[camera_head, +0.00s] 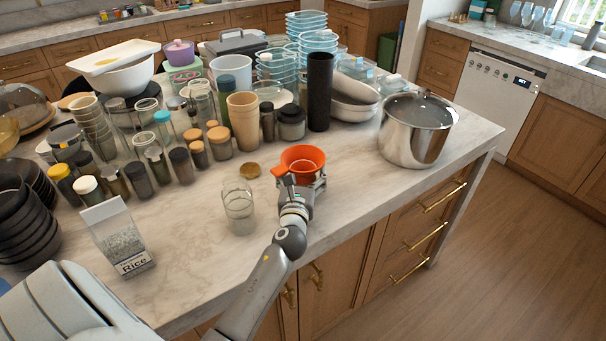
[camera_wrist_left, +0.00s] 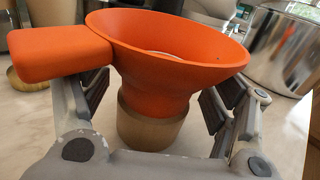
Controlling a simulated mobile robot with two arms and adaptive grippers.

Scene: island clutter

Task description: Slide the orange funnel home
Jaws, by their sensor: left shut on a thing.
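The orange funnel (camera_head: 302,157) is upright near the front edge of the island, wide mouth up. My left gripper (camera_head: 299,186) is shut on it, with fingers on both sides. In the left wrist view the funnel (camera_wrist_left: 165,50) fills the middle, its handle pointing left. A tan cylindrical part (camera_wrist_left: 150,128) shows below its neck between the fingers (camera_wrist_left: 152,108); I cannot tell whether it belongs to the funnel. A clear glass jar (camera_head: 239,208) stands apart, to the left of the gripper. My right gripper is not in view.
A rice carton (camera_head: 118,238) stands at the front left. A gold lid (camera_head: 250,170) lies behind the jar. Jars, cups and a black cylinder (camera_head: 319,92) crowd the back. A steel pot (camera_head: 415,130) stands to the right. Bare marble surrounds the glass jar.

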